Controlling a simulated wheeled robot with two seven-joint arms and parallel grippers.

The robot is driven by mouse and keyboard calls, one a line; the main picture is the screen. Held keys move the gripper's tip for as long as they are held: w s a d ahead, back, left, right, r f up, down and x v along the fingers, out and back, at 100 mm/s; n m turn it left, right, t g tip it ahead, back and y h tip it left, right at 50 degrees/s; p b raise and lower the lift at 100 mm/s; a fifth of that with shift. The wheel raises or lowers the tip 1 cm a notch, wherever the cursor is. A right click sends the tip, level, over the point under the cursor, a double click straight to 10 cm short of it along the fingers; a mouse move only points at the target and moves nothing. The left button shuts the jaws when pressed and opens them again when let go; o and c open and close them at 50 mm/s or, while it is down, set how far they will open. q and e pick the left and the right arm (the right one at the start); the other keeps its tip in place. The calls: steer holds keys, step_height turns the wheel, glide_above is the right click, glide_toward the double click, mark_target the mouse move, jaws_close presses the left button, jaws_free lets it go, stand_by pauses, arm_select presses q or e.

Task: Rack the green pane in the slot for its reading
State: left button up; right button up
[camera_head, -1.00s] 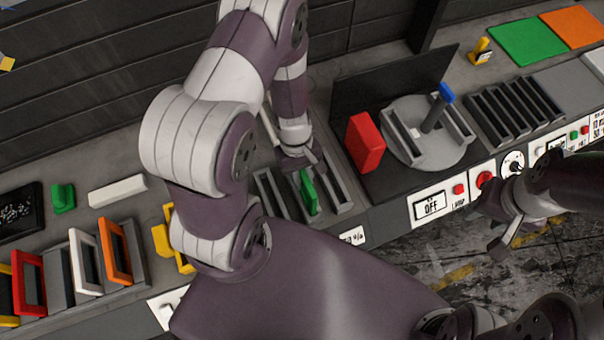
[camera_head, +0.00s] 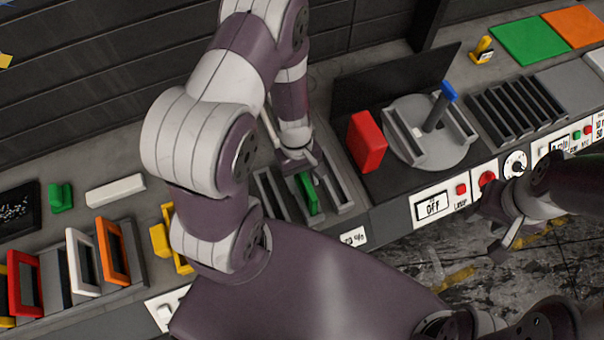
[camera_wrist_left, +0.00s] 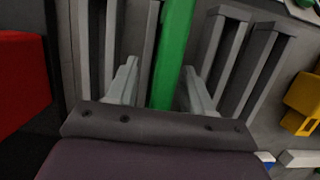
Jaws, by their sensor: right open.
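The green pane (camera_head: 307,193) stands on edge in the dark slotted rack (camera_head: 343,192), between grey dividers. It also shows in the left wrist view (camera_wrist_left: 172,60). My left gripper (camera_head: 303,172) is at the pane's far end. In the left wrist view its two fingers (camera_wrist_left: 160,85) are spread on either side of the pane, with a visible gap on the left side. A label (camera_head: 353,237) with a percent sign is on the rack's front, its number partly unreadable. My right gripper (camera_head: 506,244) is open and empty over the floor at the right.
A red block (camera_head: 367,141) and a grey turntable (camera_head: 425,150) with a blue-tipped post stand right of the rack. Coloured frames (camera_head: 112,250) stand in a holder at left. A yellow piece (camera_head: 162,240) is near the rack's left. Another slotted rack (camera_head: 512,108) is at right.

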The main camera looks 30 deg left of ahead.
arm_select(q)
steer(key=v, duration=1.2)
steer(key=shift+a+r+b, duration=0.1)
steer(key=shift+r+b, duration=0.2)
steer(key=shift+b, duration=0.05)
steer(key=shift+s+a+f+m, duration=0.1)
steer(key=shift+a+f+m, duration=0.15)
steer(key=shift+m, duration=0.55)
steer(key=m+t+b, duration=0.1)
steer(key=m+b, duration=0.1)
steer(key=m, duration=0.1)
steer(key=s+d+m+t+y+b, duration=0.1)
steer(key=m+b, duration=0.1)
steer(key=s+d+m+t+y+b, duration=0.1)
steer(key=m+b, duration=0.1)
steer(key=m, duration=0.1)
steer(key=shift+d+f+m, duration=0.1)
steer(key=shift+d+m, duration=0.15)
steer(key=shift+m, duration=0.05)
steer(key=shift+w+d, duration=0.1)
steer(key=shift+d, duration=0.05)
steer(key=shift+w, duration=0.25)
steer(key=shift+s, duration=0.1)
